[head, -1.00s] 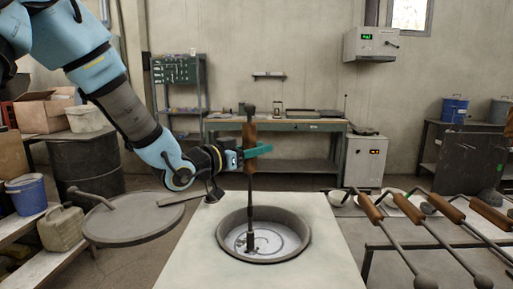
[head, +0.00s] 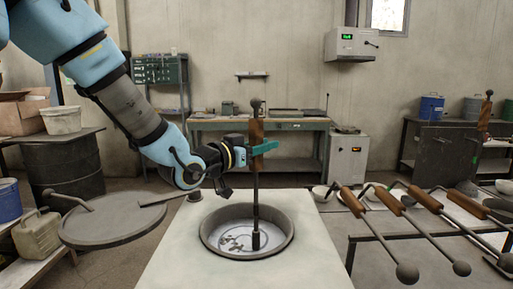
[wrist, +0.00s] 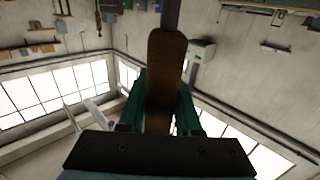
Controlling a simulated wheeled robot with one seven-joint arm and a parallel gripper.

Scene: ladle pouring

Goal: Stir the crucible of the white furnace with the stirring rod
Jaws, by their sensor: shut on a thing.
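The white furnace (head: 180,262) stands in the centre of the head view, with the round grey crucible (head: 212,245) open in its top. Pale melt with dark patches (head: 236,241) shows inside. My gripper (head: 262,146) is shut on the brown wooden handle of the stirring rod (head: 256,185), high above the crucible. The rod hangs upright, and its dark lower end is inside the crucible, right of its middle. In the wrist view the wooden handle (wrist: 165,75) lies between the green fingers.
A round grey lid (head: 112,222) lies left of the furnace. A workbench (head: 295,125) stands behind, with floor between.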

